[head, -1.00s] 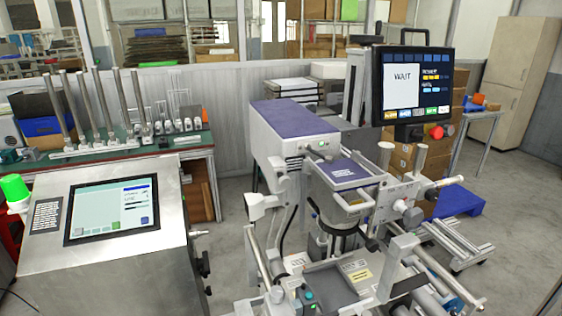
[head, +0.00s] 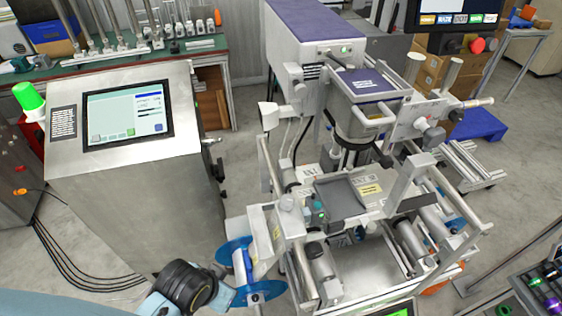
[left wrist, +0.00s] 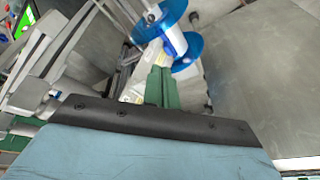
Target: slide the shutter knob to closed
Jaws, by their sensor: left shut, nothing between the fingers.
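The film machine (head: 362,208) stands right of centre in the head view, with a purple-topped housing (head: 300,22) behind and a dark cylindrical part (head: 362,122) under a purple-topped plate. I cannot single out the shutter knob; a round grey knob (head: 433,138) sits on the machine's right side, but I cannot tell if it is the one. My left gripper (head: 226,294) is low at the machine's left front, close to a blue-flanged reel (head: 240,268). In the left wrist view its green fingers (left wrist: 160,75) are shut and empty, below the reel (left wrist: 172,42). My right gripper is out of view.
A steel console (head: 130,180) with a lit screen stands left of the machine. A green-topped bench (head: 130,57) is behind it. A tray with coloured items (head: 540,285) is at the lower right.

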